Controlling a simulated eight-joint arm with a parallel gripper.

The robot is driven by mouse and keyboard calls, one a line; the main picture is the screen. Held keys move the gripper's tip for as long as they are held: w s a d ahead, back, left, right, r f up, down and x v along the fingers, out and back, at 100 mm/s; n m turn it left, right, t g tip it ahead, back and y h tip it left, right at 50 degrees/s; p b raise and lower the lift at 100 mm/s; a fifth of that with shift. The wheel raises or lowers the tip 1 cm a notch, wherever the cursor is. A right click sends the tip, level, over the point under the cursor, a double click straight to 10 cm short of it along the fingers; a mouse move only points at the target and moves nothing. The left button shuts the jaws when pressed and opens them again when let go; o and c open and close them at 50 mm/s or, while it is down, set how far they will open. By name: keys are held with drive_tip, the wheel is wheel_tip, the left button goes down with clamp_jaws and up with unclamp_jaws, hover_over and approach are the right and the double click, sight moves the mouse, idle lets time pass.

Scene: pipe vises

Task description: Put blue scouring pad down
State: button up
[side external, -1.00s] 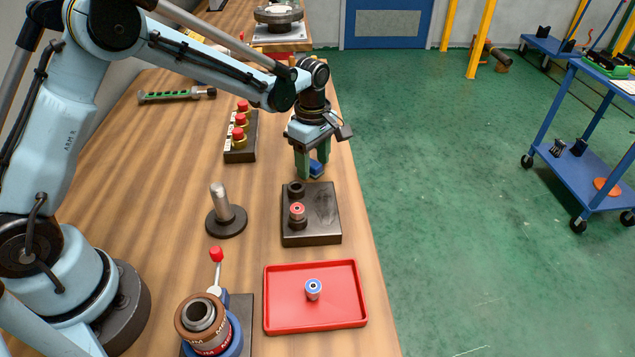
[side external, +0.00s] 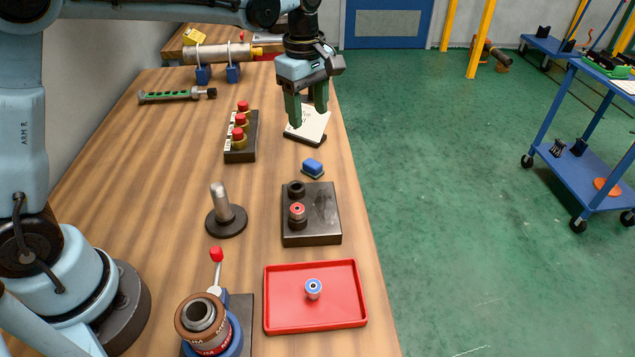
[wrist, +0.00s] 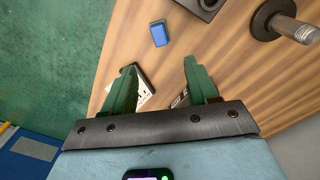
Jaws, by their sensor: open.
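The blue scouring pad (side external: 313,168) lies on the wooden table, just behind the dark block with the pegs. It also shows in the wrist view (wrist: 159,34), near the top, apart from my fingers. My gripper (side external: 307,121) is open and empty. It is above and behind the pad, over a white card on a dark stand (side external: 307,126). In the wrist view the two green fingers of my gripper (wrist: 158,84) are spread apart with nothing between them.
The dark block (side external: 320,210) holds a red-topped part. A red tray (side external: 316,323) with a blue-topped part lies in front. A metal post (side external: 221,198) and a row of red-topped buttons (side external: 240,139) stand to the left. The table's right edge drops to green floor.

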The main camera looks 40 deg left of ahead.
drive_tip(key=s+a+m+t, duration=0.2)
drive_tip(key=s+m+t, duration=0.4)
drive_tip(key=s+m, duration=1)
drive_tip(key=shift+s+a+m+t, duration=0.3)
drive_tip(key=shift+s+a+m, duration=0.1)
drive_tip(key=shift+s, duration=0.15)
drive_tip(key=shift+r, duration=0.15)
drive_tip(key=o, duration=0.4)
drive_tip(key=shift+c, duration=0.2)
